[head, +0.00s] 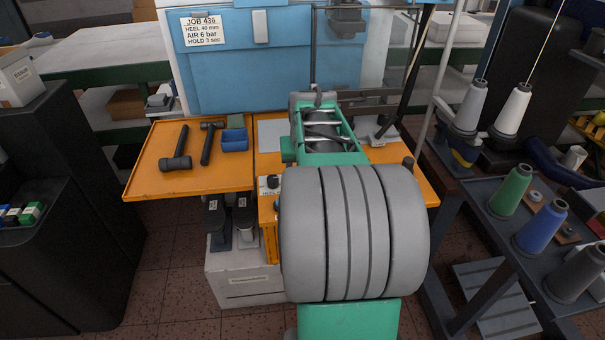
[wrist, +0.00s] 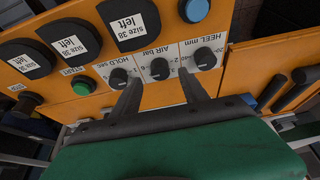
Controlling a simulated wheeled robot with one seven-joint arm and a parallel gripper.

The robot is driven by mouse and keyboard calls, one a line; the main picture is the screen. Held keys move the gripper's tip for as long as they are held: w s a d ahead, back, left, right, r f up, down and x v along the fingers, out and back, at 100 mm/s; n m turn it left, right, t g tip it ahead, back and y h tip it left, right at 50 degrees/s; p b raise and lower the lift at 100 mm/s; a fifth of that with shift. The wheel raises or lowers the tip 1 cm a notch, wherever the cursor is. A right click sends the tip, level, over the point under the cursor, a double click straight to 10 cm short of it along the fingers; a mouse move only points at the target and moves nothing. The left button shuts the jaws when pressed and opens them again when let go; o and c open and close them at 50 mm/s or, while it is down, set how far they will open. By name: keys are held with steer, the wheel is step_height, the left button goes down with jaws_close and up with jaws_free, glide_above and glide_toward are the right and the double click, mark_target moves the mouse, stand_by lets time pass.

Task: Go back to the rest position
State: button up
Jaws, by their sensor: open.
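In the wrist view my gripper (wrist: 159,78) is open and empty. Its two dark fingers point at an orange control panel (wrist: 85,103), one on each side of the AIR knob (wrist: 160,69); I cannot tell how far off they are. The HOLD knob (wrist: 118,78) and HEEL knob (wrist: 205,58) sit to either side. A green START button (wrist: 82,89) and a blue button (wrist: 194,9) are also on the panel. In the head view my grey and green arm reaches over the orange bench and hides most of the panel and my gripper.
Black lasts labelled size 38 left (wrist: 68,46) stand close by the panel. An orange tray (head: 150,165) with hammers (head: 178,155) and a blue bin (head: 235,140) is left of my arm. Thread cones (head: 511,190) on a rack stand at right. A job sign (head: 202,30) hangs behind.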

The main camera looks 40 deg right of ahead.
steer(key=shift+v, duration=1.9)
